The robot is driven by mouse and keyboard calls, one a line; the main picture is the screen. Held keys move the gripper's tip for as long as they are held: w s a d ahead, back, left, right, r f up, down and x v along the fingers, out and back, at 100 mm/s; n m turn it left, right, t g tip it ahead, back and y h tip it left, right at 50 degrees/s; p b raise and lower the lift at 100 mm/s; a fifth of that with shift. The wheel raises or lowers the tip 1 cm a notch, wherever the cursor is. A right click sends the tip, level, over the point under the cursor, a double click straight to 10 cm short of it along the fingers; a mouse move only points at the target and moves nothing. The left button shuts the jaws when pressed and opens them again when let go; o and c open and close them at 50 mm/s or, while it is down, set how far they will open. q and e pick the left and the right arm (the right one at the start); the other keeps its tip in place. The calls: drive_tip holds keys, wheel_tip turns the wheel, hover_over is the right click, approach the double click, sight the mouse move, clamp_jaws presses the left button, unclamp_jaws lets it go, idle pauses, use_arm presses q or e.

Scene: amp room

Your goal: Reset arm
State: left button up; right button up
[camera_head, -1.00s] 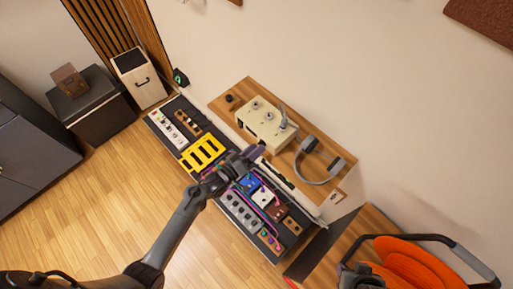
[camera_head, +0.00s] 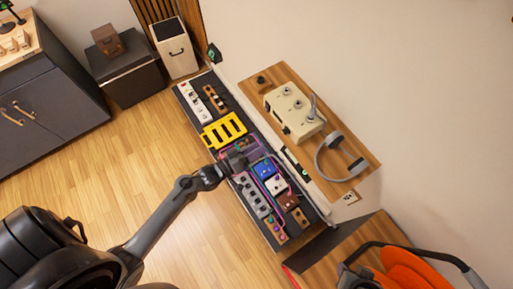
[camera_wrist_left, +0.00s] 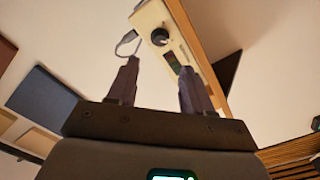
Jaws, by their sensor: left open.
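My left arm comes in from the lower left in the head view, and its gripper (camera_head: 236,160) is above the middle of the pedalboard (camera_head: 185,95). In the left wrist view the two dark fingers of the left gripper (camera_wrist_left: 158,88) stand apart with nothing between them. Beyond the fingers, the cream box with a black knob (camera_wrist_left: 158,37) shows in the wrist view; it sits on the wooden shelf (camera_head: 262,95) in the head view. My right gripper is not in view.
Pedals crowd the board, including a yellow one (camera_head: 224,130) and a blue one (camera_head: 264,170). Headphones (camera_head: 336,158) lie on the shelf. An orange chair (camera_head: 405,275) is at lower right. A dark cabinet (camera_head: 50,100) stands at left. The wooden floor (camera_head: 120,180) between is clear.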

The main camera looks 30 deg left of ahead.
use_arm(q)
drive_tip(key=s+d+r+m+g+y+p, duration=0.25)
drive_tip(key=s+r+p, duration=0.2)
drive_tip(key=r, duration=0.35)
drive_tip(key=s+d+r+m+g+y+p, duration=0.1)
drive_tip(key=s+r+g+p, duration=0.2)
drive_tip(key=r+p, duration=0.35)
drive_tip(key=s+a+r+m+g+y, duration=0.1)
drive_tip(key=s+a+g, duration=0.1)
drive_tip(key=s, duration=0.3)
drive_tip(key=s+a+r+m+g+y, duration=0.2)
drive_tip(key=s+g, duration=0.3)
drive_tip(key=s, duration=0.1)
drive_tip(key=shift+s+a+r, duration=0.15)
drive_tip(key=shift+g, duration=0.25)
